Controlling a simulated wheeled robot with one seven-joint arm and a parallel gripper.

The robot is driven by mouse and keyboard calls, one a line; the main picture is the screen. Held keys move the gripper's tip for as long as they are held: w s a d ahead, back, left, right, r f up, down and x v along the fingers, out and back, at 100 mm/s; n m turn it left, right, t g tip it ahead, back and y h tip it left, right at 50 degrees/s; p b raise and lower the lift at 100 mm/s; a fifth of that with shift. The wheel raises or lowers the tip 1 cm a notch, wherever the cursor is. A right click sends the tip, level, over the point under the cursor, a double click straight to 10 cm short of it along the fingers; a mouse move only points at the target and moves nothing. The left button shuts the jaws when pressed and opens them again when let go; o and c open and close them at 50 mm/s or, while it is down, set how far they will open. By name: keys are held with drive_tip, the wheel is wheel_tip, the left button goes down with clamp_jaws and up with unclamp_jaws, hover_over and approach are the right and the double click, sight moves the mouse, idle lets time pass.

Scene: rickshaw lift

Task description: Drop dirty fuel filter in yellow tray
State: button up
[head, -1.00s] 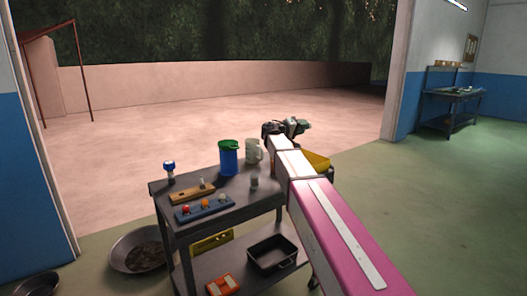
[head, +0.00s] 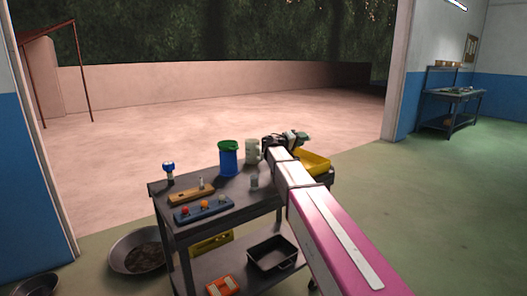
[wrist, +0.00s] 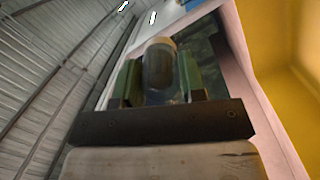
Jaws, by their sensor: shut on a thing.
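My gripper (head: 292,139) is at the far end of my outstretched arm, beyond the cart's right rear corner. In the wrist view its two green fingers (wrist: 160,82) are shut on a see-through, greyish cylinder with a tan end, which looks like the dirty fuel filter (wrist: 159,66). The yellow tray (head: 316,161) is at the right end of the cart, partly hidden by my arm. In the wrist view the yellow tray (wrist: 270,35) fills the right side, beside the gripper. The held filter is apart from the tray there.
The dark cart (head: 240,203) carries a blue bin (head: 228,160), a pale jug (head: 252,151), a small clear cylinder (head: 254,182) and a blue tool block (head: 204,209). A black tray (head: 272,254) is on its lower shelf. Open floor lies to the right.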

drive_tip(key=o, duration=1)
drive_tip(key=shift+c, duration=0.2)
drive_tip(key=v, duration=1)
drive_tip(key=shift+s+a, duration=0.25)
drive_tip(key=shift+a, duration=0.1)
